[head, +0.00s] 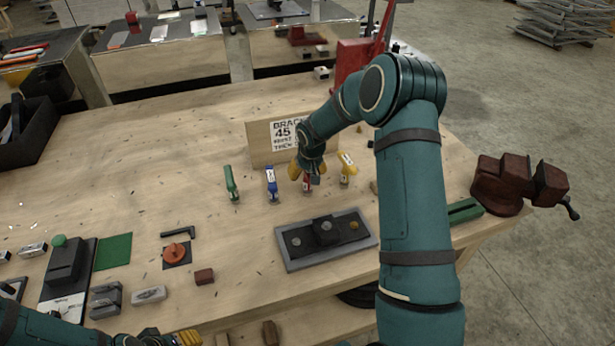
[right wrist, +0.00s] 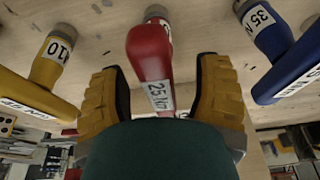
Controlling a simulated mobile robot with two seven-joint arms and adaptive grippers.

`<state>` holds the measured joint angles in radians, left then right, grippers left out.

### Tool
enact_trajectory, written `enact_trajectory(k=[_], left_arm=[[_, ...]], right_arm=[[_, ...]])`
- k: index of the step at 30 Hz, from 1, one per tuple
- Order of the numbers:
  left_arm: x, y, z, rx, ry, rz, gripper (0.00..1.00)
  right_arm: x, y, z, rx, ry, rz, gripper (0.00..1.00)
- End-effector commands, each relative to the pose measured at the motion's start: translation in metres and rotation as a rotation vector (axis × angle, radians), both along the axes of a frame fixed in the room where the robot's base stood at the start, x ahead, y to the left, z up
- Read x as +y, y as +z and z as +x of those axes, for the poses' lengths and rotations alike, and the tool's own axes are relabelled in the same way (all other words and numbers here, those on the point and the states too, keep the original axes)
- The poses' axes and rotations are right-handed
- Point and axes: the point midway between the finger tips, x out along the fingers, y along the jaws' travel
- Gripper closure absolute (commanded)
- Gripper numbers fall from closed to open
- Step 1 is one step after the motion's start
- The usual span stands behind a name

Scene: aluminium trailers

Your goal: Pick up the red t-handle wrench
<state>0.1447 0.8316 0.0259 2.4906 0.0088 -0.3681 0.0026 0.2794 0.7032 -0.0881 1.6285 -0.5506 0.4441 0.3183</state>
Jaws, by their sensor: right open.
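The red t-handle wrench (head: 307,187) stands in the row of wrenches on the wooden bench, partly hidden by my right gripper (head: 308,174) in the head view. In the right wrist view the red wrench (right wrist: 150,55) shows a "25 Nm" label and lies between the two yellow-padded fingers of the right gripper (right wrist: 160,85). The fingers are open, with visible gaps on both sides of the wrench. My left gripper (head: 165,338) is at the bottom edge, partly cut off, and its opening is unclear.
The blue wrench (head: 271,183) and yellow wrench (head: 347,168) stand close on either side; the green wrench (head: 231,184) is farther left. A sign board (head: 262,145) stands behind them. A grey tray (head: 300,264) lies in front. A red vise (head: 515,183) is at the right edge.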

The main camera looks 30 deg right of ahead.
Motion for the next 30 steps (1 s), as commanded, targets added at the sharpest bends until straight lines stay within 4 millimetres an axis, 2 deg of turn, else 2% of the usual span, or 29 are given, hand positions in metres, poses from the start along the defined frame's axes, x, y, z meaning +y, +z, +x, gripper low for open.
enact_trajectory(k=[9, 11, 12, 15, 30], left_arm=[[0.0000, 0.0002, -0.0001, 0.000, 0.000, 0.000, 0.53], [0.0000, 0.0002, -0.0001, 0.000, 0.000, 0.000, 0.53], [0.0000, 0.0002, -0.0001, 0.000, 0.000, 0.000, 0.53], [0.0001, 0.0002, 0.0000, 0.000, 0.000, 0.000, 0.53], [0.0000, 0.0001, 0.0000, 0.000, 0.000, 0.000, 0.53]], right_arm=[[-0.0004, -0.0048, 0.0016, -0.001, 0.000, 0.000, 0.34], [-0.0004, -0.0047, 0.0016, -0.001, 0.001, -0.001, 0.55], [-0.0003, -0.0046, 0.0016, -0.001, 0.001, -0.001, 0.69], [-0.0003, -0.0046, 0.0016, -0.001, 0.001, -0.001, 1.00], [-0.0004, -0.0013, 0.0020, -0.003, 0.001, -0.001, 1.00]])
